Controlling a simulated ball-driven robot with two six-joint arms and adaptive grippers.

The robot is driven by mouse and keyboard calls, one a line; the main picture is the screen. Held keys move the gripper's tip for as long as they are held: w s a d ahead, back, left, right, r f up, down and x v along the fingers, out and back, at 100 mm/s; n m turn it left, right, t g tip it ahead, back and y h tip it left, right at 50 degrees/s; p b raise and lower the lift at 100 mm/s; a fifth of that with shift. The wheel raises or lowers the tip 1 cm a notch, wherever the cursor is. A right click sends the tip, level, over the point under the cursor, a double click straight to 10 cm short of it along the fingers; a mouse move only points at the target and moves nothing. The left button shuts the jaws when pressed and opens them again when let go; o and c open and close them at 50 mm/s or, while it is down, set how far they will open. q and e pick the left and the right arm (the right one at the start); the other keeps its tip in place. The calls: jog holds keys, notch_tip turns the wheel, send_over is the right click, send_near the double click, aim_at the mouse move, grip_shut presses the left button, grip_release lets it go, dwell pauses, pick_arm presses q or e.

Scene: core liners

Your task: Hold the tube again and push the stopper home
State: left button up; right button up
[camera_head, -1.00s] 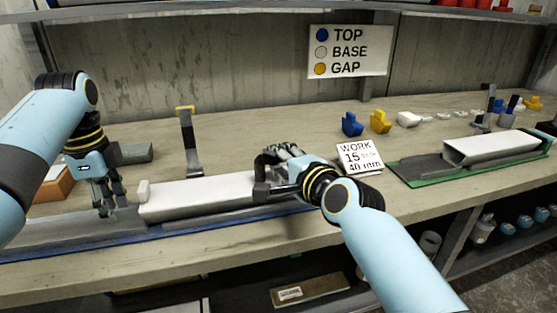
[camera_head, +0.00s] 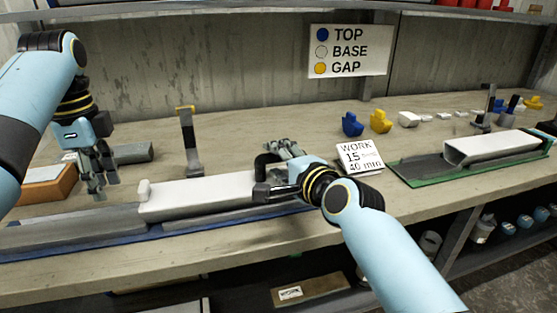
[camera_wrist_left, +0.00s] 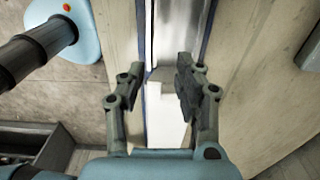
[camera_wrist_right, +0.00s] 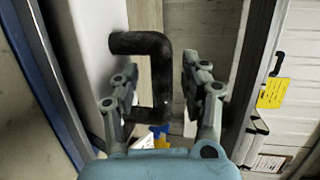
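The long white tube (camera_head: 205,195) lies in its grey tray on the bench. A small white upright piece, which looks like the stopper (camera_head: 144,190), is at the tube's left end; how deep it sits cannot be told. My left gripper (camera_head: 103,188) is open and empty, above the tray to the left of that end. In the left wrist view, a white piece (camera_wrist_left: 165,112) shows below and between the spread fingers. My right gripper (camera_wrist_right: 157,88) is open beside the tube (camera_wrist_right: 88,45). A black bent handle (camera_wrist_right: 152,42) passes between its fingers, without a clear grip.
A grey upright post (camera_head: 189,145) stands behind the tube. An orange box (camera_head: 45,186) is at the far left. The work card (camera_head: 360,158) and a green mat (camera_head: 415,178) with another white channel (camera_head: 490,148) are to the right. Blue and yellow pieces stand behind.

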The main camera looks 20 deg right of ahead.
jog(key=shift+r, duration=0.1)
jog(key=v, duration=1.2)
